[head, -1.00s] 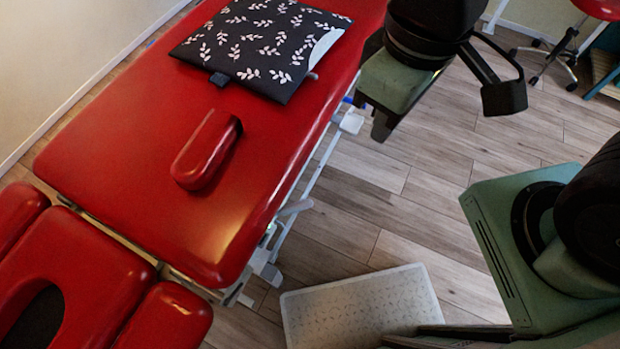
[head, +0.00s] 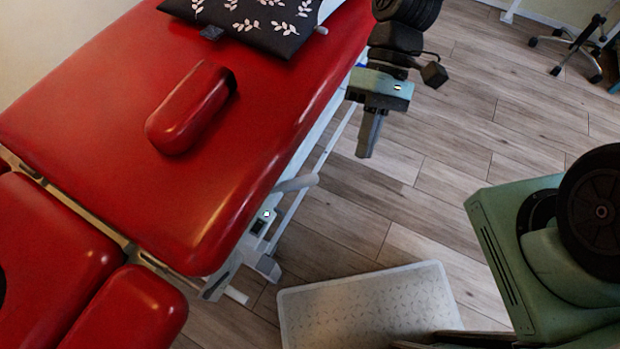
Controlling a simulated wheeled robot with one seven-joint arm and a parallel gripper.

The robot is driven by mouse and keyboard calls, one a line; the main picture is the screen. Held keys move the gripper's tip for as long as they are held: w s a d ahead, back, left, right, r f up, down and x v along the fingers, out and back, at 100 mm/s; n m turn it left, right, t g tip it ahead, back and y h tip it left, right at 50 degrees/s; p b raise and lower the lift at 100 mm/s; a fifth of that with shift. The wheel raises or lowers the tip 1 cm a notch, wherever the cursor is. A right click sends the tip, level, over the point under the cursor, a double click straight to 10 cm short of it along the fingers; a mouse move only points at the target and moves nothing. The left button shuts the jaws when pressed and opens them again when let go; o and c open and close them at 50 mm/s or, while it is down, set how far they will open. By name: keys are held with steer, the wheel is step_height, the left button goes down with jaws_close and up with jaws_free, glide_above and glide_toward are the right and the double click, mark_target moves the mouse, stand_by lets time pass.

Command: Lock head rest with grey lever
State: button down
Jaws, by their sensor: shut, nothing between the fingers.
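The red head rest (head: 50,255) of the treatment table is at the lower left, partly cut off by the picture edge, with a separate armrest pad (head: 128,310) beside it. A light grey lever (head: 295,184) sticks out from the table's side, below the red top. Another grey piece (head: 263,266) juts from the frame near the head-end corner; I cannot tell which of the two locks the head rest. My gripper (head: 364,154) is shut and empty, pointing down over the floor, right of the table and up and to the right of both grey parts.
A pale step (head: 365,305) stands on the floor at the bottom. Wooden floor between table and step is clear. A wheeled stool (head: 572,40) is far right.

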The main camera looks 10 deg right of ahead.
steer(key=w+f+m+y+b, duration=0.2)
steer(key=w+f+y+b, duration=0.2)
steer(key=f+y+b, duration=0.2)
steer(key=w+d+f+m+t+y+b, duration=0.1)
steer(key=w+f+y+b, duration=0.4)
steer(key=f, duration=0.6)
steer(key=shift+w+d+m+y+b, duration=0.2)
steer(key=shift+m+y+b, duration=0.25)
steer(key=shift+y, duration=0.65)
steer(key=shift+a, duration=0.15)
steer(key=b, duration=0.2)
glide_toward(286, 187)
steer(key=a, duration=0.2)
steer(key=w+a+f, duration=0.1)
steer(key=shift+a+f, duration=0.15)
steer(key=shift+a, duration=0.15)
